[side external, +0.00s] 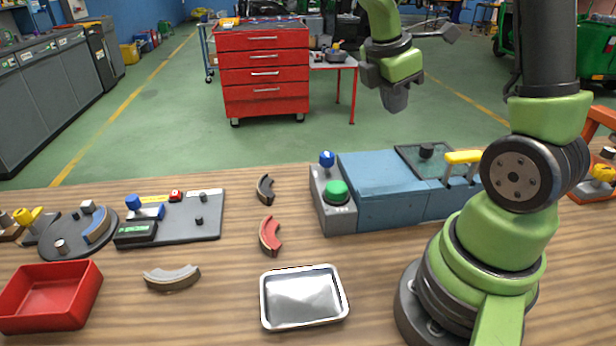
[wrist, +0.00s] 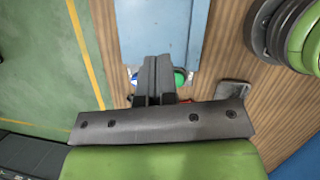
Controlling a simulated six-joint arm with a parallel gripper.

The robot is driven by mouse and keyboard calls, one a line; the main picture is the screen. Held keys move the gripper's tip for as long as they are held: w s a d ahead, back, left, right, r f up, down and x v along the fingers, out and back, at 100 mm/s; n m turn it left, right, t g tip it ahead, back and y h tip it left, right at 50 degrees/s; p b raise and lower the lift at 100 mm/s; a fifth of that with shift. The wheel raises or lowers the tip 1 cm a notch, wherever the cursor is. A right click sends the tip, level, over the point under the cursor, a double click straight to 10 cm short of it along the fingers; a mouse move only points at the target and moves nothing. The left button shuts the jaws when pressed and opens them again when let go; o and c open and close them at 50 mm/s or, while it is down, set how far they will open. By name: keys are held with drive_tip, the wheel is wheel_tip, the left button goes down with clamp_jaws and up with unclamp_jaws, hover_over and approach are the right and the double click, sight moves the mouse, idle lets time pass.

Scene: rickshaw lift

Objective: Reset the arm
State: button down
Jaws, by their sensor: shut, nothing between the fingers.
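My gripper (side external: 395,98) is raised in the air above and behind the blue box, at the upper middle of the side view. Its fingers are dark and point downward. In the wrist view, my gripper (wrist: 154,68) shows its two dark fingers side by side and touching, with nothing between them. They partly cover a green button and a blue knob below. My arm's green base stands on the wooden table (side external: 215,325) at the right.
A blue box (side external: 385,180) with a control panel (side external: 337,215) stands below my gripper. A metal tray (side external: 303,298), red bin (side external: 48,295) and curved red (side external: 270,235), black (side external: 265,189) and grey pieces (side external: 172,278) lie on the table. The air around my gripper is free.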

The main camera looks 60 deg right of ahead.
drive_tip(key=s+a+r+m+t+y, duration=0.2)
drive_tip(key=s+a+r+m+t, duration=0.1)
drive_tip(key=a+m, duration=0.4)
drive_tip(key=s+a+r+m+t+y, duration=0.3)
drive_tip(key=a+r+m+t, duration=0.2)
drive_tip(key=a+m, duration=0.3)
drive_tip(key=a, duration=0.3)
drive_tip(key=shift+a+r+t+y, duration=0.25)
drive_tip(key=shift+r+t+y, duration=0.05)
drive_tip(key=shift+r+t, duration=0.1)
